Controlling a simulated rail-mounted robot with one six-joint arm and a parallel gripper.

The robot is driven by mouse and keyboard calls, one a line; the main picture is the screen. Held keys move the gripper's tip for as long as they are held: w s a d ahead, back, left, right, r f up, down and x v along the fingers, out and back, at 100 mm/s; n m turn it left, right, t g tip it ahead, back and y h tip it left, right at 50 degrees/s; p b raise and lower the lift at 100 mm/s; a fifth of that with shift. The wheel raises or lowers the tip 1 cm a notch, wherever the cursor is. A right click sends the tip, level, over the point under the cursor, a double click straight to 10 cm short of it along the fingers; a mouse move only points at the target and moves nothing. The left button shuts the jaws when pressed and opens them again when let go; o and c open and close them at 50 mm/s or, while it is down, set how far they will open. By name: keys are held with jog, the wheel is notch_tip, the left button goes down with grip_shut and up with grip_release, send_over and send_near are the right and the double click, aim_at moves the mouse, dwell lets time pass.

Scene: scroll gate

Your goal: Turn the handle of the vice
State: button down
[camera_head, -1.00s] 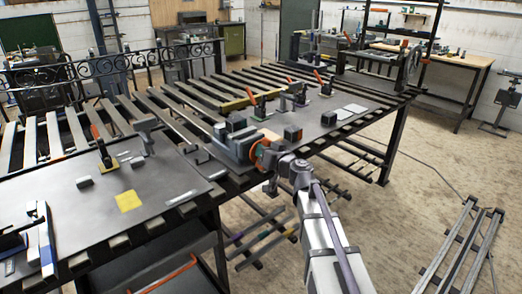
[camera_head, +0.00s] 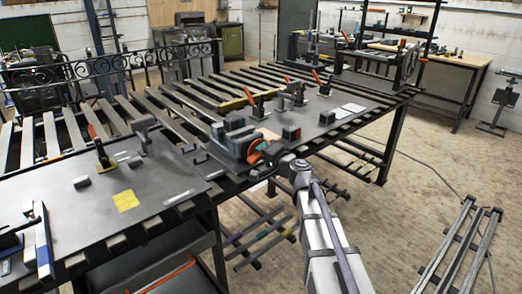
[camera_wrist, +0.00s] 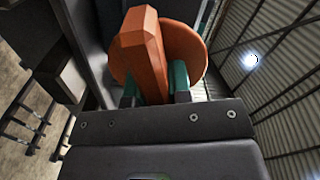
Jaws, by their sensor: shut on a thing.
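The grey vice (camera_head: 232,138) sits at the front edge of the slatted metal table. Its orange handle (camera_head: 256,153) faces my arm. In the wrist view the handle (camera_wrist: 143,50) is an orange bar in front of a round orange disc (camera_wrist: 185,52). My gripper (camera_wrist: 155,92) is shut on the orange bar, with a green finger on each side of it. In the head view my gripper (camera_head: 266,163) is at the handle, and my wrist partly covers it. The bar stands nearly upright in the wrist view, leaning slightly left at the top.
Dark plates on the slatted table (camera_head: 75,205) carry clamps with orange levers (camera_head: 98,140), a yellow square (camera_head: 125,201) and dark blocks (camera_head: 291,132). Metal rails (camera_head: 465,250) lie on the floor at right. The floor in front of the table is otherwise mostly clear.

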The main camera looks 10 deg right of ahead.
jog(key=m, duration=0.4)
jog(key=shift+s+f+m, duration=0.1)
jog(key=shift+f+m, duration=0.2)
jog(key=m, duration=0.4)
jog(key=shift+f+m+b, duration=0.15)
jog(key=shift+m+b, duration=0.15)
jog(key=shift+b, duration=0.1)
jog(key=m, duration=0.4)
jog(key=shift+s+a+f, duration=0.1)
jog(key=shift+a+f, duration=0.05)
jog(key=shift+a+f+m, duration=0.1)
jog(key=shift+a+m, duration=0.05)
jog(key=shift+m, duration=1.85)
jog(key=c, duration=1)
grip_release()
jog(key=shift+c, duration=0.2)
